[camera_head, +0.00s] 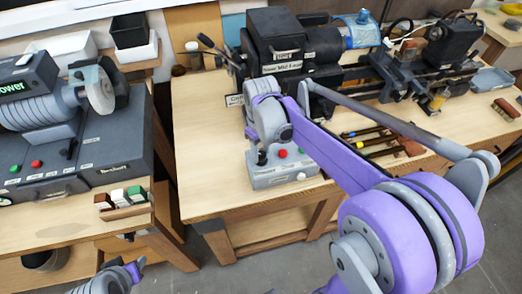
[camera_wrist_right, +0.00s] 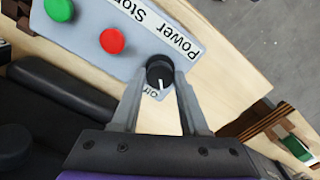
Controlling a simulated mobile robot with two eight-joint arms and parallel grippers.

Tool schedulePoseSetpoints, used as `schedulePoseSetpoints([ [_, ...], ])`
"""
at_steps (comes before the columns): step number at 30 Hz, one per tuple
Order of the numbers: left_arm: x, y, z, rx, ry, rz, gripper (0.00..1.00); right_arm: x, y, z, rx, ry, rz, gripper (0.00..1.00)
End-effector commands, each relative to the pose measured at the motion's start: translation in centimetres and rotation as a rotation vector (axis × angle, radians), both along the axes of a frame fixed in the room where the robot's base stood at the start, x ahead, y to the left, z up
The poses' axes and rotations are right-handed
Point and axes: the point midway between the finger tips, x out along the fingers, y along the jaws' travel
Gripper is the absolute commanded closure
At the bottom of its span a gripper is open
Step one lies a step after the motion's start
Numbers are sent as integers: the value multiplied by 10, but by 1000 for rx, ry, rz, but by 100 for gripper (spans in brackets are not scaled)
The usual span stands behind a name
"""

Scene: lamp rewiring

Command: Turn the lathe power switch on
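A grey control box (camera_head: 285,178) stands at the front left of the right-hand bench, with a red button (camera_head: 283,153) and a green one (camera_head: 300,150). In the right wrist view, its black round switch (camera_wrist_right: 160,72) with a white pointer mark sits beside the printed word "Power". My right gripper (camera_wrist_right: 161,78) has one finger on each side of this switch. A narrow gap seems to show beside it, so the fingers look open around it; contact is not clear. In the head view my right arm partly covers the box. My left gripper (camera_head: 136,268) is low at the left, its fingers unclear.
The dark lathe (camera_head: 290,45) fills the back of the right-hand bench. Several wooden-handled tools (camera_head: 372,140) lie right of the box. Floor shows between the benches.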

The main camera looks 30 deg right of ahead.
Motion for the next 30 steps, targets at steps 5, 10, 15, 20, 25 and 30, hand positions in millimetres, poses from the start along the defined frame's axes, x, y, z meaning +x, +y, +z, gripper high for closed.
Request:
schedulePoseSetpoints([
  [5,0,0,0,0,0,0,58,0,0,0,0,0,0,90],
  [10,0,0,0,0,0,0,58,0,0,0,0,0,0,100],
  [15,0,0,-1,0,0,0,58,0,0,0,0,0,-13,100],
  [20,-1,0,-3,0,2,0,58,0,0,0,0,1,-62,100],
  [25,-3,0,-6,0,5,0,58,0,0,0,0,1,-168,100],
  [30,-5,0,-11,0,9,0,58,-1,0,-1,0,1,-317,100],
])
